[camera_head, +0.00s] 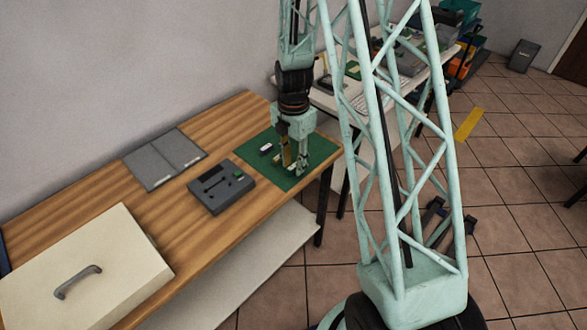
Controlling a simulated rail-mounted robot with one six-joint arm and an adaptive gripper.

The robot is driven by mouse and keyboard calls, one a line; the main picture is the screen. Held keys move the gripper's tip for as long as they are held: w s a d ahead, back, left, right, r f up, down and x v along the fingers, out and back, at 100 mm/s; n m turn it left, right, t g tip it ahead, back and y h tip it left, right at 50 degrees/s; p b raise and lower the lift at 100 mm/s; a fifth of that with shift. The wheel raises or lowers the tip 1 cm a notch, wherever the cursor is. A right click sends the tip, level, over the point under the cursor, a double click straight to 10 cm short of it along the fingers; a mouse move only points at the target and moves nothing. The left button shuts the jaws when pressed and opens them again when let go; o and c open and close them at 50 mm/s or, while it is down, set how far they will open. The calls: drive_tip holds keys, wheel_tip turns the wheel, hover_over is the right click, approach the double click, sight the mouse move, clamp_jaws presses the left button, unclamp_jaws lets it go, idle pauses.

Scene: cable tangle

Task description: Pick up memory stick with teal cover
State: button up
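My gripper (294,165) points down over the green mat (272,178) at the right end of the wooden table. Its fingers are small in this view, and I cannot tell whether they are open or shut on something. A small dark stick with a pale patch (266,149) lies on the mat, left of my gripper. A yellowish piece (287,154) shows at the fingers; I cannot tell whether it is a loose thing or part of my gripper. I cannot make out a teal cover on any stick; my gripper hides part of the mat.
A dark grey device (221,187) with a slot and a small green patch stands left of the mat. A grey folder-like panel (164,159) lies behind it. A cream case with a handle (85,270) fills the near left. A cluttered white table (355,102) stands beyond.

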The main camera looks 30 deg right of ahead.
sight(294, 166)
drive_tip(key=c, duration=0.9)
drive_tip(key=shift+r, duration=0.15)
drive_tip(key=shift+r+p, duration=0.4)
drive_tip(key=shift+r, duration=1.3)
drive_tip(key=s, duration=0.5)
drive_tip(key=s+a+r, duration=0.1)
drive_tip(key=s, duration=1)
drive_tip(key=shift+a+r, duration=0.15)
drive_tip(key=shift+a, duration=0.2)
drive_tip(key=shift+p, duration=0.3)
